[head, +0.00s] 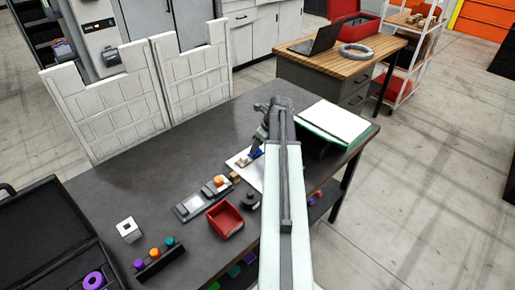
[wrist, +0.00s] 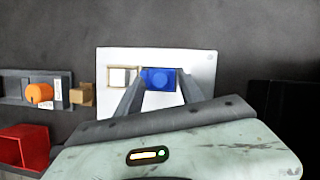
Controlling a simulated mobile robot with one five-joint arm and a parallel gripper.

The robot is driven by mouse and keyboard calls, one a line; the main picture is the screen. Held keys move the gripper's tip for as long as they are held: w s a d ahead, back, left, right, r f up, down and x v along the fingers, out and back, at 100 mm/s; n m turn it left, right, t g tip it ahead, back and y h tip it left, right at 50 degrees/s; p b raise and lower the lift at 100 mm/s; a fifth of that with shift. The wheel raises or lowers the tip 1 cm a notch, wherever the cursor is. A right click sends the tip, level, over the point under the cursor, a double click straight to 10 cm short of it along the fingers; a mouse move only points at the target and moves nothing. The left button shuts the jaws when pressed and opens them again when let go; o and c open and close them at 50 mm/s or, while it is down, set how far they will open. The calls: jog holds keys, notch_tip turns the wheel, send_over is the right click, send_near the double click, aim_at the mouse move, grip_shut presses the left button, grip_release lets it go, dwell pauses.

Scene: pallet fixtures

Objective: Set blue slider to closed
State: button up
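The blue slider (wrist: 159,79) is a blue block on a white plate (wrist: 199,61), right of a white square with a tan frame (wrist: 123,77). In the head view the blue slider (head: 256,154) is small and partly hidden by my arm. My gripper (wrist: 160,74) reaches over the plate with one finger on the left and one on the right of the blue slider. The fingertips are very close to its sides. I cannot tell whether they touch it or are clamped on it.
A grey fixture with an orange knob (wrist: 40,94), a tan block (wrist: 82,95) and a red bin (wrist: 23,146) lie left of the plate. A white-topped green-edged stack (head: 331,121) is at the table's right. The table's back left is clear.

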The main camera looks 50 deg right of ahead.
grip_shut()
dwell(1.2)
